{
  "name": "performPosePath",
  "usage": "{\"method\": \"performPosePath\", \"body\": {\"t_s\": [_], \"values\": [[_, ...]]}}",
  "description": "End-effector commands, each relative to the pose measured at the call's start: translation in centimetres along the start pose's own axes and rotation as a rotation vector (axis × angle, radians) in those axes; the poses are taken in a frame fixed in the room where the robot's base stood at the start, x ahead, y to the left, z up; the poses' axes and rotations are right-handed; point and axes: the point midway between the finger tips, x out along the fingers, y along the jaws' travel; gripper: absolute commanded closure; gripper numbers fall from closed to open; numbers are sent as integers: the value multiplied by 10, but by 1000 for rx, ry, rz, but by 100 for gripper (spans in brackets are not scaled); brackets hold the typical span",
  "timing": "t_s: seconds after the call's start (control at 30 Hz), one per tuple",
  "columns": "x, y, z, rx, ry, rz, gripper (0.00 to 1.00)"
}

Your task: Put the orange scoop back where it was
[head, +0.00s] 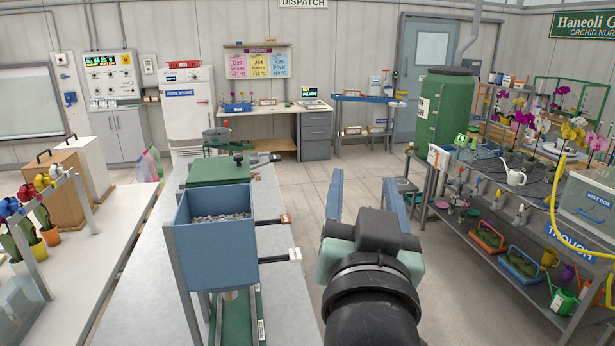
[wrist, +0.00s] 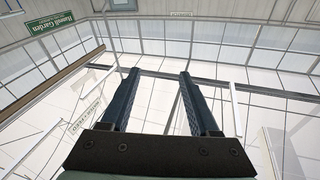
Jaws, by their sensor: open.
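My gripper (head: 364,178) is raised in the middle of the head view, right of the blue hopper. Its two blue fingers are apart, with nothing between them. In the wrist view the gripper (wrist: 159,73) is also open and empty, with the glass roof and walls behind it. I cannot make out an orange scoop in either view.
A blue hopper (head: 215,250) of grey granules stands on the left bench (head: 140,270). The floor (head: 320,178) beyond my gripper is clear.

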Motion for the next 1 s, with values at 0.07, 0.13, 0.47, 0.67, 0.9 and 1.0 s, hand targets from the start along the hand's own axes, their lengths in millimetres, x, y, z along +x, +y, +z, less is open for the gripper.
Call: {"method": "performPosePath", "body": {"t_s": [0.07,0.13,0.47,0.67,0.9,1.0], "values": [[-19,-31,-67,-34,205,-67,38],[-40,-50,-114,-57,359,-107,38],[-100,-78,-196,-89,666,-161,38],[-99,-78,-195,-88,663,-161,38],[-102,-74,-169,-86,660,-163,38],[-105,-72,-149,-84,660,-166,38]]}}
